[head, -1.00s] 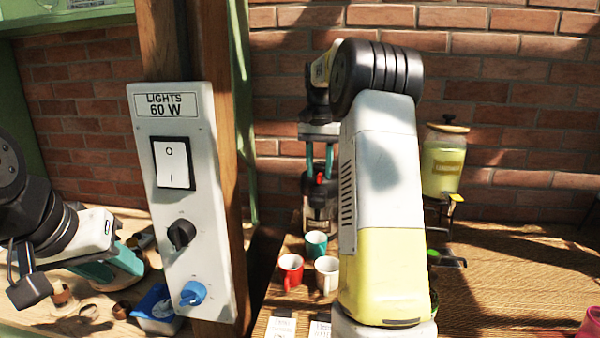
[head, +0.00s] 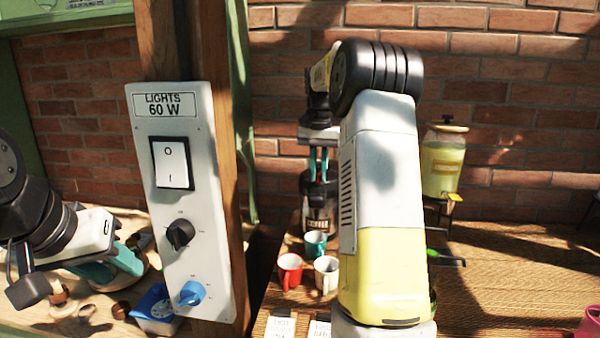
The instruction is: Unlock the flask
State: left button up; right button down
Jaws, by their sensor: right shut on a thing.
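The flask (head: 318,208) is a dark vessel with a label reading COFFEE. It stands on the wooden table behind the mugs, partly hidden by my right arm. My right gripper (head: 318,174) points down with teal fingers at the flask's top. It is shut on the flask's top part, of which little shows between the fingers. My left gripper (head: 122,262) is low at the left, apart from the flask, behind the light panel's left side. Its teal fingers are partly hidden, so its opening is unclear.
A light-switch panel (head: 184,215) on a wooden post (head: 165,50) stands between the arms. A red mug (head: 289,271), a white mug (head: 326,274) and a teal mug (head: 315,244) stand before the flask. A yellow drink dispenser (head: 442,165) is at right.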

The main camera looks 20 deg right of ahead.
jog(key=n, duration=0.1)
jog(key=d+n, duration=0.1)
jog(key=n, duration=0.1)
jog(key=shift+s, duration=0.1)
jog(key=n, duration=0.2)
jog(key=d+n, duration=0.1)
jog(key=shift+n, duration=0.4)
jog(key=shift+w+d+n, duration=0.15)
jog(key=shift+d+n, duration=0.15)
jog(key=shift+n, duration=0.8)
jog(key=shift+w+d+n, duration=0.15)
jog(key=shift+d+n, duration=0.2)
jog(key=shift+n, duration=0.75)
jog(key=shift+w+d+n, duration=0.15)
jog(key=shift+d+n, duration=0.15)
jog(key=shift+n, duration=0.8)
jog(key=c, duration=1.4)
grip_release()
